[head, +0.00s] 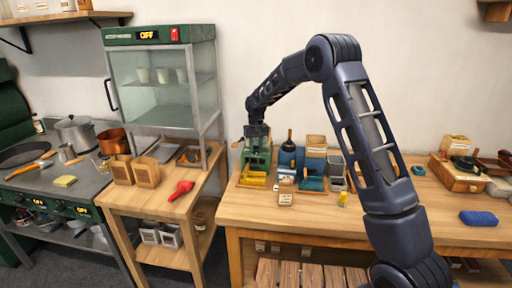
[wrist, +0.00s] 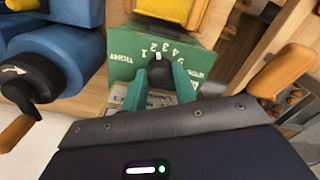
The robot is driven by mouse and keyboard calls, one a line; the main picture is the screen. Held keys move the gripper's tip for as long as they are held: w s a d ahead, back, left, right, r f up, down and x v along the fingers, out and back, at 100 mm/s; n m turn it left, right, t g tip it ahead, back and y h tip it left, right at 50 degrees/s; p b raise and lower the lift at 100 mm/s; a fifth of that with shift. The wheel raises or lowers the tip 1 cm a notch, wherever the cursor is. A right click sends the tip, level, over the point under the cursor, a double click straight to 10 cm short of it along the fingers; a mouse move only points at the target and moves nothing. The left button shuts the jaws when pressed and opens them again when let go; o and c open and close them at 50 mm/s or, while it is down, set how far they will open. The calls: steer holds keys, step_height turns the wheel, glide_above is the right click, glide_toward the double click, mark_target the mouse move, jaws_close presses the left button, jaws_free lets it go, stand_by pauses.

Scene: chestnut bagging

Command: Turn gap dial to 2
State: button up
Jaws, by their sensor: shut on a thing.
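The green machine (head: 262,155) stands at the left end of the wooden workbench. In the wrist view, its green panel (wrist: 120,72) carries an arc of white numbers between the words "TIGHT" and "WIDE". The dark round gap dial (wrist: 159,76) sits below the numbers. My gripper (wrist: 160,82) has its two teal fingers on either side of the dial and is shut on it. A small pale mark shows at the dial's top edge, near the middle numbers; I cannot tell exactly which number it meets. In the head view my gripper (head: 257,131) is over the machine, and the dial is hidden.
A blue machine with a black hub (wrist: 28,80) and an orange handle stands close on the left in the wrist view. Another orange handle (wrist: 283,70) is close on the right. A red scoop (head: 181,190) lies on the side table. The bench front is mostly clear.

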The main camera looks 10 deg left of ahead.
steer(key=shift+n, duration=1)
steer(key=o, duration=1)
steer(key=shift+c, duration=0.2)
